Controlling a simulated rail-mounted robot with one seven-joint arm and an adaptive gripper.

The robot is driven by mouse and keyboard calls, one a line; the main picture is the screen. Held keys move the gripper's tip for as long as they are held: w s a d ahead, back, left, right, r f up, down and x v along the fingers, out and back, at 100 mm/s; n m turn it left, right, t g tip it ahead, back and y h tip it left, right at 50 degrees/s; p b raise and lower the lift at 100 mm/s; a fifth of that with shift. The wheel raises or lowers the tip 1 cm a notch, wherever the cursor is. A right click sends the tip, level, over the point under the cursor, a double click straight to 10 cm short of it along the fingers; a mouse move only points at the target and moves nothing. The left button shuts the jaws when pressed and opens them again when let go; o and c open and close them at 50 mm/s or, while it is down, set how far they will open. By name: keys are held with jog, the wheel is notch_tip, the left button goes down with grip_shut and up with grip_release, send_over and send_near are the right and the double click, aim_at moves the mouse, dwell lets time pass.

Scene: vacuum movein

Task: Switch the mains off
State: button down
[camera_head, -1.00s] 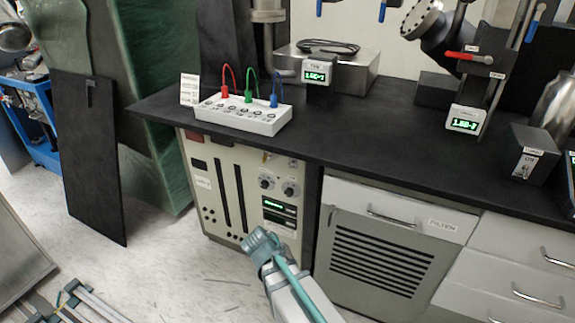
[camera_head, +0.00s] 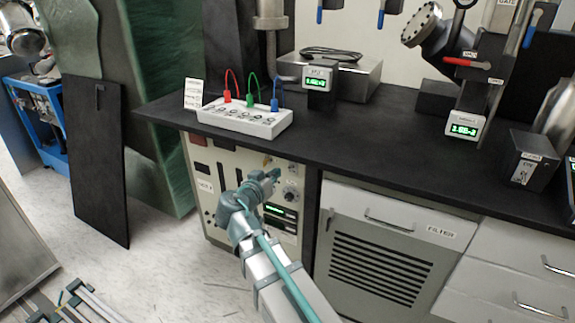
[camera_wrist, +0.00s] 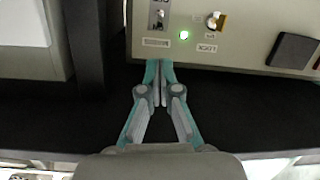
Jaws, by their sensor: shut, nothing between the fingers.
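The instrument rack (camera_head: 223,165) has a cream front panel under the bench. In the wrist view, its panel appears upside down, with a small toggle switch (camera_wrist: 158,17), a lit green lamp (camera_wrist: 183,35), a brass-coloured key-like control (camera_wrist: 214,21) and a dark square part (camera_wrist: 293,50). The small labels cannot be read surely, so I cannot tell which control is the mains. My gripper (camera_head: 272,175) is in front of the upper panel and hides part of it. In the wrist view my gripper (camera_wrist: 158,66) is shut and empty, its tips near the panel edge below the toggle and lamp.
The black bench top (camera_head: 350,150) overhangs just above my gripper. A white box (camera_head: 245,120) with red, green and blue plugs stands on it. The filter cabinet (camera_head: 385,240) is to the right. A dark board (camera_head: 98,165) leans at left, with open floor before the rack.

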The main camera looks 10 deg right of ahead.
aim_at(291, 167)
dwell(0.4)
jog(key=b+x, duration=0.1)
jog(key=x, duration=0.9)
jog(key=shift+f, duration=0.1)
